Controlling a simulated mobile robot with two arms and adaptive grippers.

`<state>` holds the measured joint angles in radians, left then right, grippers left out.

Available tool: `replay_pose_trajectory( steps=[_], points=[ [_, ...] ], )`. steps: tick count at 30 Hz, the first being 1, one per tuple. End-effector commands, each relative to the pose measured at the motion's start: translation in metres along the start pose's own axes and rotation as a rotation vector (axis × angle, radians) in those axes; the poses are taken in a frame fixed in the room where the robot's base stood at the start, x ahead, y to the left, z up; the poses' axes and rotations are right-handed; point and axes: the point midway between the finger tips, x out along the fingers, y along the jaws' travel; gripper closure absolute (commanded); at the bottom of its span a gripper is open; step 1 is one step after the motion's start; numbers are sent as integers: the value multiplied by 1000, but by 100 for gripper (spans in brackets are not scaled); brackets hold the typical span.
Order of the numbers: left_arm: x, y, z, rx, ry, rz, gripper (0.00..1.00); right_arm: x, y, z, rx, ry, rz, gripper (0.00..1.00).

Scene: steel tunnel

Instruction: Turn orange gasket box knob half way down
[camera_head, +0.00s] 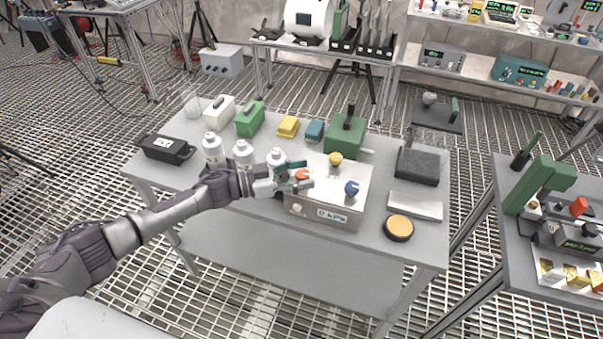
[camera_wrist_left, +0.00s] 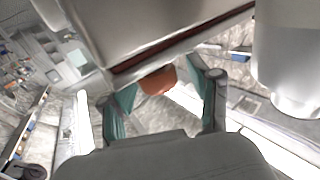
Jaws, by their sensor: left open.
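The gasket box (camera_head: 335,200) is a pale metal box with a small display on its front, standing on the grey table. On its top are an orange knob (camera_head: 302,174), a yellow knob (camera_head: 336,158) and a blue knob (camera_head: 352,188). My left gripper (camera_head: 305,178) is at the orange knob, at the box's left side. In the left wrist view the orange knob (camera_wrist_left: 158,80) shows between the two open teal-padded fingers (camera_wrist_left: 163,100), partly cut off by the box's edge. I cannot tell whether a finger touches it. My right gripper is not in view.
White bottles (camera_head: 243,153) stand close beside my left wrist. A black case (camera_head: 165,148), a green box (camera_head: 345,135), a dark block (camera_head: 418,166) and an orange-topped disc (camera_head: 399,227) are also on the table. The table's front left is clear.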

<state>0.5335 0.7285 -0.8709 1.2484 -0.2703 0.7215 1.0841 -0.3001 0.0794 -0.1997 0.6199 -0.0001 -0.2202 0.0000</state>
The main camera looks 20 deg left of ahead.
Motion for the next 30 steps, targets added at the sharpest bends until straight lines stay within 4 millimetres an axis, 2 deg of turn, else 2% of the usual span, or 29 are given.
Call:
replay_pose_trajectory(
  steps=[4, 7, 15, 21, 25, 30],
  points=[
    [-4, 0, 1, -1, -1, 0, 38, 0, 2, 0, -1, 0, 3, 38],
    [-17, 0, 1, -1, -3, -1, 38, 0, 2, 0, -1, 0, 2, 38],
    [-74, 0, 2, -2, -4, -2, 38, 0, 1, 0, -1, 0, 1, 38],
    [-107, 0, 1, -1, -2, -1, 38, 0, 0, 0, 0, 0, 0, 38],
    [-118, 0, 0, 0, -1, 0, 38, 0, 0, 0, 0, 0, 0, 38],
    [-120, 0, 0, 0, 1, 0, 38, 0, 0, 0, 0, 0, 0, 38]
  ],
)
